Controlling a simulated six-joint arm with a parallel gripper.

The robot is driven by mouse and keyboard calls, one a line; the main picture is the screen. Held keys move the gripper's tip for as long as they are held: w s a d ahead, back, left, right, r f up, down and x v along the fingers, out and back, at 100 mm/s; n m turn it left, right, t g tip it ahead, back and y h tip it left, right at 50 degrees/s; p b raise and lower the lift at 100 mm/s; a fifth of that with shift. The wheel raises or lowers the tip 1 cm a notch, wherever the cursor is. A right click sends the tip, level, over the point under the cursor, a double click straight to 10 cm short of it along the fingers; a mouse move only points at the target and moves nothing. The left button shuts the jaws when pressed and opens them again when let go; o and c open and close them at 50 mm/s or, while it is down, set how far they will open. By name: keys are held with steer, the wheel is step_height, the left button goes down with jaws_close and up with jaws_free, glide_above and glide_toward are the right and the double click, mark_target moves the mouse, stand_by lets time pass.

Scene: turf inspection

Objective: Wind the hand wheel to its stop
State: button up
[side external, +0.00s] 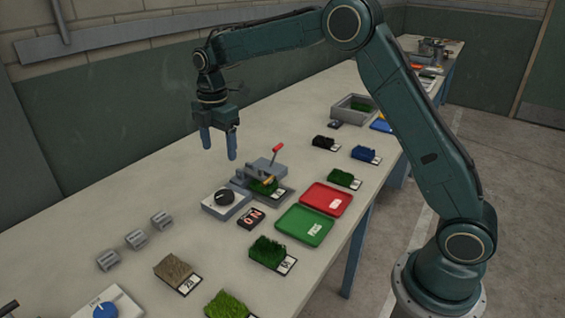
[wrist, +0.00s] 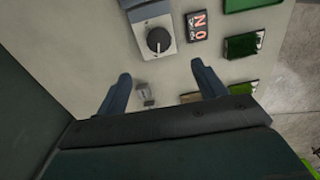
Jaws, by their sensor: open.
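A black round wheel (side external: 223,197) sits on top of a light grey box (side external: 226,208) at the middle of the bench. It looks like the hand wheel. In the wrist view the wheel (wrist: 158,40) shows a pale mark on its face, beyond the fingertips. My gripper (side external: 218,143) is open and empty, with its fingers pointing down, above the bench and apart from the wheel. In the wrist view my gripper (wrist: 161,72) shows two spread blue fingers with nothing between them.
A grey fixture with a red-tipped lever (side external: 277,149) stands beside the wheel box. A display (side external: 251,217), red tray (side external: 326,199), green tray (side external: 304,225) and several turf samples lie around. A blue knob (side external: 104,310) is at front left.

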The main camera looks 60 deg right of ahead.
mark_target(224, 194)
steer(key=shift+w+f, duration=0.2)
steer(key=shift+f, duration=0.1)
steer(key=shift+f, duration=0.15)
step_height(224, 194, down, 13)
steer(key=shift+f, duration=0.2)
stand_by(0.5)
steer(key=c, duration=1)
